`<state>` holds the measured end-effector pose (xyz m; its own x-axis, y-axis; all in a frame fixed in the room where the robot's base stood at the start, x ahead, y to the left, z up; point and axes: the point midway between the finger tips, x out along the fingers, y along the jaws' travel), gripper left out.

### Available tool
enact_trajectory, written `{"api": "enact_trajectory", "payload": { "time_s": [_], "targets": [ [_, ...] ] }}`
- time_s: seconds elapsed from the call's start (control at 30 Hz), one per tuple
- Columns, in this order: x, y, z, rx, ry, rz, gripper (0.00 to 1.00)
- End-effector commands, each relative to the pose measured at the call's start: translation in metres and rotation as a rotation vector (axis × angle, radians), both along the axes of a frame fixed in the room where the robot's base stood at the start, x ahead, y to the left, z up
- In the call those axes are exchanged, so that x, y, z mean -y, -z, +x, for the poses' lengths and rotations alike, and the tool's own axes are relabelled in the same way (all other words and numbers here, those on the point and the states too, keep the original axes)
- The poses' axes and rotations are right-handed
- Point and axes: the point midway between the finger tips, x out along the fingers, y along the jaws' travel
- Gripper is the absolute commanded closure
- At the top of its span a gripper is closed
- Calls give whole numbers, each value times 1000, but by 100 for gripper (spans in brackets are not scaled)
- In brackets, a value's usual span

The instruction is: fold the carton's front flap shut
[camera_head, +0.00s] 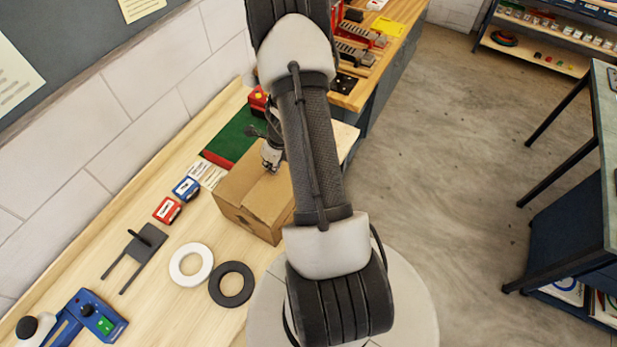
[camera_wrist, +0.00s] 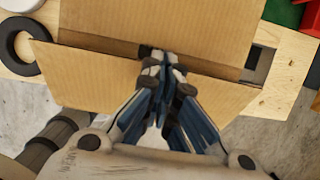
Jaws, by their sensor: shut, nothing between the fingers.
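The brown carton (camera_head: 238,196) stands on the wooden bench, partly behind my arm in the head view. In the wrist view its upper cardboard panel (camera_wrist: 165,25) lies flat across the top of the picture. A second panel, which looks like the front flap (camera_wrist: 85,80), spreads below it. A dark gap shows between the two at the right. My gripper (camera_wrist: 160,62) is shut and empty, its fingertips at the seam between the panels. I cannot tell whether they touch. In the head view my gripper (camera_head: 271,160) is over the carton's top.
A black ring (camera_head: 231,284) and a white ring (camera_head: 191,265) lie near the carton, with red (camera_head: 167,210) and blue (camera_head: 186,188) boxes beside it. A green mat (camera_head: 229,139) lies behind. Concrete floor (camera_head: 430,190) is open to the right.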

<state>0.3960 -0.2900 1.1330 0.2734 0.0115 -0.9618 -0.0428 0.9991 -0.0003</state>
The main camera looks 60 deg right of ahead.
Motion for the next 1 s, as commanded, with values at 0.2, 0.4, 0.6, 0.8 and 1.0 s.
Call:
{"api": "enact_trajectory", "payload": {
  "time_s": [0.2,0.4,0.6,0.8,1.0],
  "targets": [
    [0,20,9,0,-1,0,100],
    [-1,33,13,0,-1,0,100],
    [-1,40,14,0,0,0,100],
    [-1,42,15,0,0,0,100],
    [-1,42,15,0,0,0,100]
  ]
}}
